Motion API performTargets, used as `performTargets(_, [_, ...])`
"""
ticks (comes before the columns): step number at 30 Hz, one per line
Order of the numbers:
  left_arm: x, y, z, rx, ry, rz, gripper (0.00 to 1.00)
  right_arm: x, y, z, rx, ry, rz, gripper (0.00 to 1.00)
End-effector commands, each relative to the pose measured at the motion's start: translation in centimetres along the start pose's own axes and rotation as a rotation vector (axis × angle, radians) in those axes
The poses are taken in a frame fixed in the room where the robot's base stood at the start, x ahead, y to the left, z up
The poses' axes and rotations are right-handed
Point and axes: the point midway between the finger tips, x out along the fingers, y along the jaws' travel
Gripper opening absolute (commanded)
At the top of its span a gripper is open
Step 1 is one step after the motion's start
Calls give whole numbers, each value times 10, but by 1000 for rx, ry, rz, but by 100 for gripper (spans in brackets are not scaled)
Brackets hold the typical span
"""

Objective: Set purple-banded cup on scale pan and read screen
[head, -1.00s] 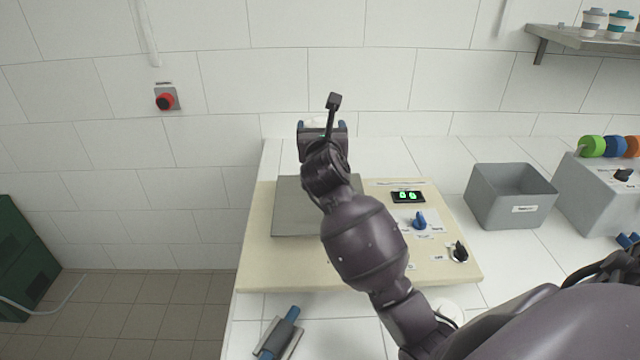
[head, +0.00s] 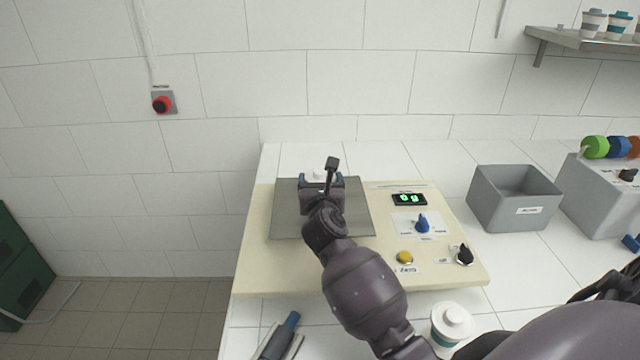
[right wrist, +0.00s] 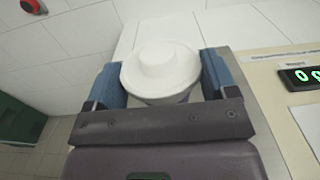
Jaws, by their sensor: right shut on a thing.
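My right gripper (head: 321,185) is shut on a cup with a white lid (right wrist: 162,68). The blue fingers are on either side of the cup in the right wrist view. Only a dark purplish sliver of the cup's side shows under the lid; the rest is hidden. In the head view the gripper and cup are over the grey scale pan (head: 358,210). I cannot tell whether the cup's base touches the pan. The screen (head: 409,199) is lit with green digits that look like zeros; it also shows in the right wrist view (right wrist: 302,77). My left gripper is not in view.
Right of the pan are a blue knob (head: 421,223), a yellow button (head: 404,257) and a black knob (head: 464,255). Another white-lidded cup (head: 452,322) stands in front. A grey bin (head: 513,198) is at the right. A blue-and-grey item (head: 279,338) lies at the front edge.

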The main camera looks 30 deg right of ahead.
Motion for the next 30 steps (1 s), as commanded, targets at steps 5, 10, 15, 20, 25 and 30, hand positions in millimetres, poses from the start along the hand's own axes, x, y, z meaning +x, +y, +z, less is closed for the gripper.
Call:
performTargets(5, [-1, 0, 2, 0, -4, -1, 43, 0, 0, 1, 1, -3, 0, 52])
performTargets(10, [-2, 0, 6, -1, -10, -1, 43, 0, 0, -2, 0, -2, 0, 52])
performTargets(15, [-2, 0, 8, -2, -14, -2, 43, 0, 0, -2, 0, -1, 0, 97])
performTargets(20, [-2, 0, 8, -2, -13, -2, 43, 0, 0, -2, 0, -2, 0, 100])
performTargets(25, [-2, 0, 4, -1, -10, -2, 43, 0, 0, 3, 0, -3, 0, 100])
performTargets(30, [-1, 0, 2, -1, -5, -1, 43, -21, 0, 0, 0, 0, 1, 100])
